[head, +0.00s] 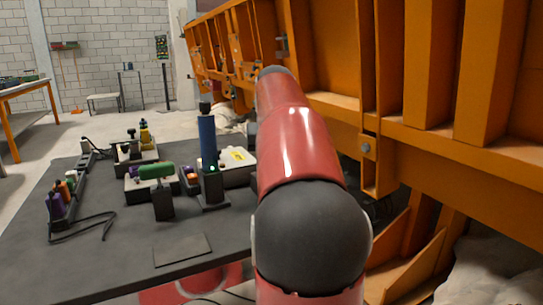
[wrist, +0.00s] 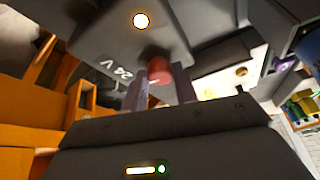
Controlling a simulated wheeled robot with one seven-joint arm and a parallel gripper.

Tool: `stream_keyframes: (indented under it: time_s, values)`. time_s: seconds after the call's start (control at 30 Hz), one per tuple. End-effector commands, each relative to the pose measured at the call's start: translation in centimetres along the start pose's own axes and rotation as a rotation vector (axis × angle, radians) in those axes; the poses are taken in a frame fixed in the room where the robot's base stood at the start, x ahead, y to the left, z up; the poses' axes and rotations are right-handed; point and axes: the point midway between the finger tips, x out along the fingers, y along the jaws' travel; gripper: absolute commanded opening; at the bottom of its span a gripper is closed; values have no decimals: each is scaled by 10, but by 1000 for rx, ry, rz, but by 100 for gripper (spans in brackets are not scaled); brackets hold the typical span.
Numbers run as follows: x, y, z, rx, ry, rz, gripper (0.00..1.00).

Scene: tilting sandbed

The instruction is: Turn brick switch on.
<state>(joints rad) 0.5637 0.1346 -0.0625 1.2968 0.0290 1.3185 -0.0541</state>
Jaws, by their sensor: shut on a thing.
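The brick is a dark box (wrist: 112,38) marked "24 V", with a round lit white spot on its face, in the wrist view. A short red knob (wrist: 158,70), apparently its switch, stands out from the box. My gripper (wrist: 163,84) has one finger on each side of the red knob and is shut on it. The fingertips are partly blurred, and the knob's exact setting cannot be told. In the head view my red and black arm hides the gripper and the brick.
A dark table (head: 110,270) holds a blue-handled tool (head: 207,140), a green-topped device (head: 156,171) and a black cable (head: 85,232). A large orange steel frame (head: 430,160) stands close along the right of my arm. Open floor lies at the far left.

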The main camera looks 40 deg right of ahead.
Motion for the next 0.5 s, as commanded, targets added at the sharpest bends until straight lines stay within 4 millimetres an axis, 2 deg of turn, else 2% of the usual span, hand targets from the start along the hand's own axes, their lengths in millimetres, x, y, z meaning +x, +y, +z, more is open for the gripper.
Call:
stream_keyframes:
  time_s: [0.2,0.5]
  values:
    - [-2,-2,-1,147,1,62,6]
    - [-2,-3,-1,272,3,113,6]
